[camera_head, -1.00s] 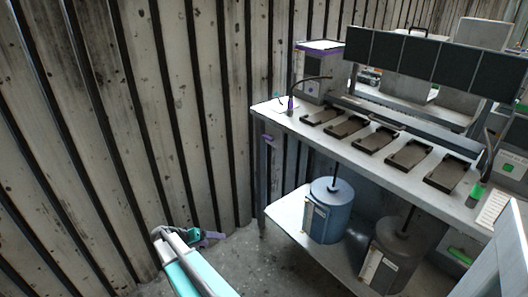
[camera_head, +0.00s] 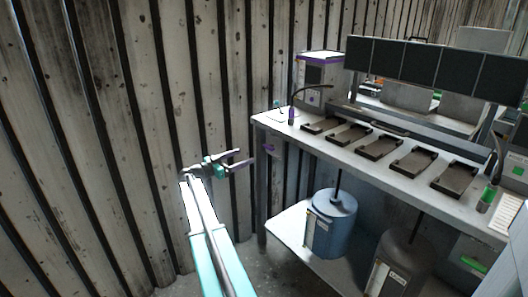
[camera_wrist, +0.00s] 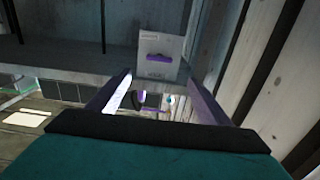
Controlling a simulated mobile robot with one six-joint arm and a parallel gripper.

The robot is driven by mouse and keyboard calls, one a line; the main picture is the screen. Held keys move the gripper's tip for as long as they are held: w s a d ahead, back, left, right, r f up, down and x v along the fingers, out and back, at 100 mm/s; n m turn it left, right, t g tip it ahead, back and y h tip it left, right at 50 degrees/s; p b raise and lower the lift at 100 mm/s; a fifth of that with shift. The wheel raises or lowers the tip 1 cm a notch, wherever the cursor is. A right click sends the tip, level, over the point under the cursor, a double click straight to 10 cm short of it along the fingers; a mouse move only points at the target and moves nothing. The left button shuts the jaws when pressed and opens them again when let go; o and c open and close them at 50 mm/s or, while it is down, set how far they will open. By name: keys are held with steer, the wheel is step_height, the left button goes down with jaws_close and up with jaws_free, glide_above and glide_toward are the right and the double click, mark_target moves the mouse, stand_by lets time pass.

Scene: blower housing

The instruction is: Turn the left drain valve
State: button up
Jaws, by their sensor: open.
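A purple handle (camera_head: 268,148) sits at the left end of the bench, just under the tabletop; it looks like the left drain valve. In the wrist view the purple handle (camera_wrist: 158,58) lies flat across a pale plate (camera_wrist: 175,44) with a small label, upper middle and beyond the fingertips. My gripper (camera_head: 247,156) is open and empty, pointing right toward the handle from the left, with a small gap that is hard to judge. Both its fingers frame the plate's lower part in the wrist view (camera_wrist: 161,78).
The bench (camera_head: 330,143) carries several dark trays and a purple-and-black gooseneck item (camera_head: 291,116) near its left corner. A blue drum (camera_head: 331,222) and a dark drum (camera_head: 400,264) stand on the lower shelf. The corrugated wall (camera_head: 100,120) runs close behind my arm.

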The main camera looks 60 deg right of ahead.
mark_target(267, 148)
steer(key=x, duration=1.3)
steer(key=shift+d+p, duration=0.3)
steer(key=shift+s+f, duration=0.1)
steer(key=shift+s, duration=0.05)
steer(key=shift+c, duration=0.2)
steer(key=c, duration=1)
steer(key=shift+a, duration=0.2)
steer(key=shift+c, duration=0.2)
steer(key=shift+o, duration=0.2)
steer(key=shift+d, duration=0.15)
